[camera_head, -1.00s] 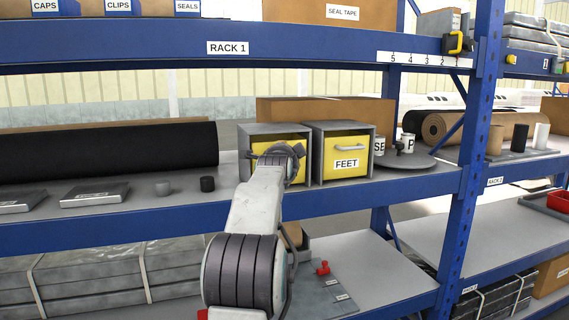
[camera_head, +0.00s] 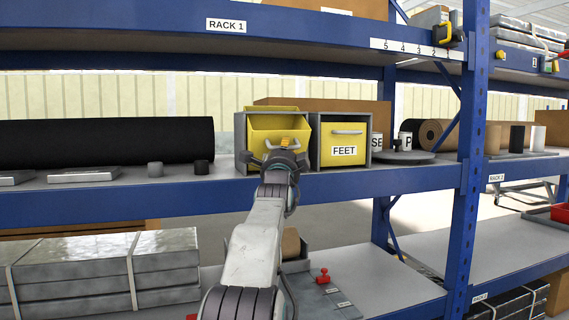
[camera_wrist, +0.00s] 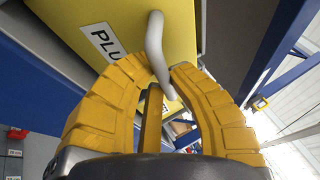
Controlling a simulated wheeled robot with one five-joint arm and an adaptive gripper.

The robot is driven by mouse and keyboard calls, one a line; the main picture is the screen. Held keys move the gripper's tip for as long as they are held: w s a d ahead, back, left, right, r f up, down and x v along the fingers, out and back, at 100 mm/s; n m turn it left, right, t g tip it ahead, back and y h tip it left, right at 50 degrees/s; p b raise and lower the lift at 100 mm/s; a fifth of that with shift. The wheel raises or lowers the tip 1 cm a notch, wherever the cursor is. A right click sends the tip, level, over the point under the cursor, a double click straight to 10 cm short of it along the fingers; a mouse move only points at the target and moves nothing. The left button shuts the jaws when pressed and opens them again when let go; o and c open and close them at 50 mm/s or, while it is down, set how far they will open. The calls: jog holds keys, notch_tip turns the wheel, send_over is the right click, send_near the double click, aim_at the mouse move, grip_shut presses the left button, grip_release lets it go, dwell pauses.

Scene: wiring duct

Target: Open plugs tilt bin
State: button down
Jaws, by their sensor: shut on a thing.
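The yellow plugs tilt bin (camera_head: 280,128) sits in a grey housing on the rack's middle shelf, left of the feet bin. Its front is tilted out toward me and its open top shows. In the wrist view its yellow front (camera_wrist: 125,22) carries a label partly reading "PLU" and a pale bar handle (camera_wrist: 155,45). My gripper (camera_head: 285,145) is at the bin's front. In the wrist view the yellow fingers of my gripper (camera_wrist: 160,80) are shut on the handle. My gripper hides the bin's lower front in the head view.
The closed yellow feet bin (camera_head: 343,143) stands directly to the right. A grey turntable with cans (camera_head: 405,157) is farther right. A blue upright (camera_head: 472,170) stands beyond it.

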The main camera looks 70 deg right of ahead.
jog(key=shift+s+a+f+h+b, duration=0.2)
jog(key=shift+f+h+b, duration=0.35)
jog(key=shift+b, duration=0.5)
jog(key=shift+r, duration=0.15)
jog(key=c, duration=1.1)
grip_release()
jog(key=shift+v, duration=6)
